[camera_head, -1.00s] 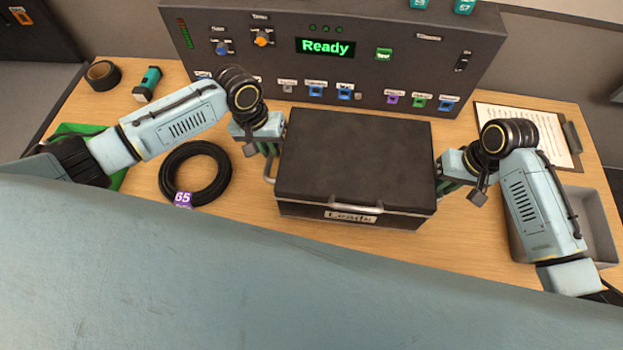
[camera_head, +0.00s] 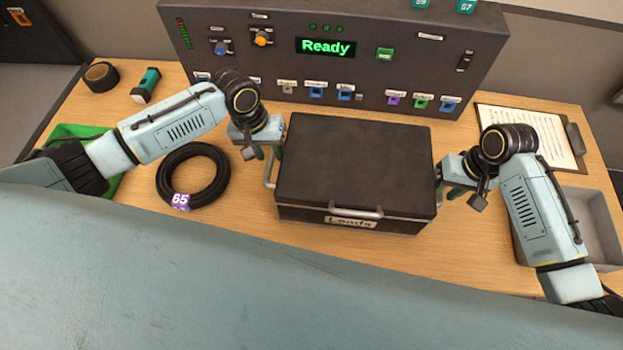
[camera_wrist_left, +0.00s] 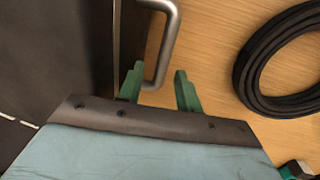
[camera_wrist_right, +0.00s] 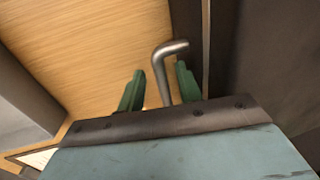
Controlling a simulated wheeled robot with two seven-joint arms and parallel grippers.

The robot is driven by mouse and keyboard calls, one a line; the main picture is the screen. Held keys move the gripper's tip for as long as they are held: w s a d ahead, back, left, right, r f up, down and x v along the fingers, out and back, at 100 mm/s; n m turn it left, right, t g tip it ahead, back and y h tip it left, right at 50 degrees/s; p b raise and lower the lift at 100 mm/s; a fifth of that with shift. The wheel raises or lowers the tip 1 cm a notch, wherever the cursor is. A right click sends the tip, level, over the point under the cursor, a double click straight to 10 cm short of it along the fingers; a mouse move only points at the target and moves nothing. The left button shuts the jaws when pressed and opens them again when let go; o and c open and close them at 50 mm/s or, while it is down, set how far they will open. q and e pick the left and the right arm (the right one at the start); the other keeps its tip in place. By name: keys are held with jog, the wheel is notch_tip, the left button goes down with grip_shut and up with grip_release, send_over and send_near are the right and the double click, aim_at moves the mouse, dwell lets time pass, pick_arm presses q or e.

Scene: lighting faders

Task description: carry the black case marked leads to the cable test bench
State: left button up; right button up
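The black case marked Leads (camera_head: 355,160) sits on the wooden bench top, its label and front handle (camera_head: 355,212) facing me. My left gripper (camera_head: 265,155) is at the case's left side handle. In the left wrist view, its green fingers (camera_wrist_left: 158,90) are apart, with the end of the metal side handle (camera_wrist_left: 165,45) between them. My right gripper (camera_head: 455,190) is at the right side. In the right wrist view, its fingers (camera_wrist_right: 160,88) are apart around the other side handle (camera_wrist_right: 163,70). The cable test bench is a dark panel (camera_head: 270,75) reading Ready, behind the case.
A black cable coil (camera_head: 165,180) tagged 65 lies left of the case. A green tray (camera_head: 70,132), tape roll (camera_head: 101,75) and teal torch (camera_head: 146,85) are further left. A clipboard (camera_head: 545,130) and grey tray (camera_head: 600,225) are at the right. Bare wood lies before the case.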

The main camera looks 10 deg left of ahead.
jog(key=shift+r, duration=0.25)
pick_arm(q)
notch_tip(320, 180, up, 11)
jog(key=a, duration=0.2)
pick_arm(e)
notch_tip(320, 180, up, 11)
jog(key=d, duration=0.2)
jog(key=shift+r, duration=0.2)
pick_arm(q)
jog(key=shift+s, duration=0.2)
pick_arm(e)
jog(key=shift+d+f, duration=0.1)
